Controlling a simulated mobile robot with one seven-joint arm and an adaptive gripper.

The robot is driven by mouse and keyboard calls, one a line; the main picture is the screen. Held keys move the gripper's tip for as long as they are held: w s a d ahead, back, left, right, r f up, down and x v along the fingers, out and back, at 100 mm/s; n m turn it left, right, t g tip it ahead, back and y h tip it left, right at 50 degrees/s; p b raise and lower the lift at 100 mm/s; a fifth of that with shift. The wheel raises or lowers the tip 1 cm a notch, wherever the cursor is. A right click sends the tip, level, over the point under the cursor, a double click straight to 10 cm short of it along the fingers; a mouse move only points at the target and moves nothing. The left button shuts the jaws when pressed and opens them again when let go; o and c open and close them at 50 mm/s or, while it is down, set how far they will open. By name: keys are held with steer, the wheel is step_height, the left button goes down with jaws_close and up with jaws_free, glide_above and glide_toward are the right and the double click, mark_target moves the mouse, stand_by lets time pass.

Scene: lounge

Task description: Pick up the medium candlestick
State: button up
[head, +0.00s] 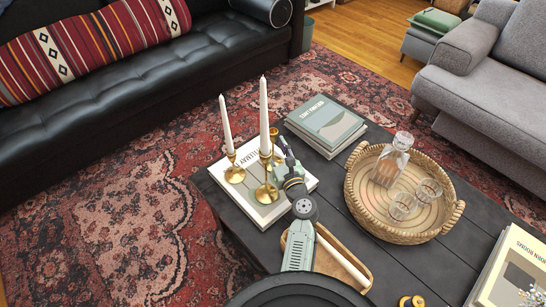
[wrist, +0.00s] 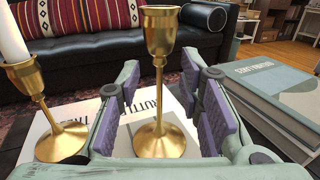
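Three gold candlesticks stand on the white book (head: 255,212) on the dark table. One without a candle (head: 273,133) is partly hidden behind my gripper (head: 285,152) in the head view. In the wrist view this empty candlestick (wrist: 160,138) stands upright between the purple finger pads of my gripper (wrist: 158,105). The pads are open, with gaps either side of its stem. Another candlestick (head: 267,192) holds a tall white candle. The left candlestick (head: 234,174) holds a shorter-looking candle. One candle-bearing candlestick (wrist: 58,135) shows at the left in the wrist view. Which candlestick is medium is not certain.
A stack of books (head: 325,122) lies behind and right of my gripper. A woven tray (head: 400,236) holds a decanter (head: 391,163) and two glasses. A small wooden tray (head: 325,270) with a loose white candle (head: 342,258) lies near my arm. A black sofa (head: 110,95) stands beyond.

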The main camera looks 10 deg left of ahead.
steer(key=shift+x, duration=1.3)
steer(key=shift+c, duration=0.5)
jaws_close()
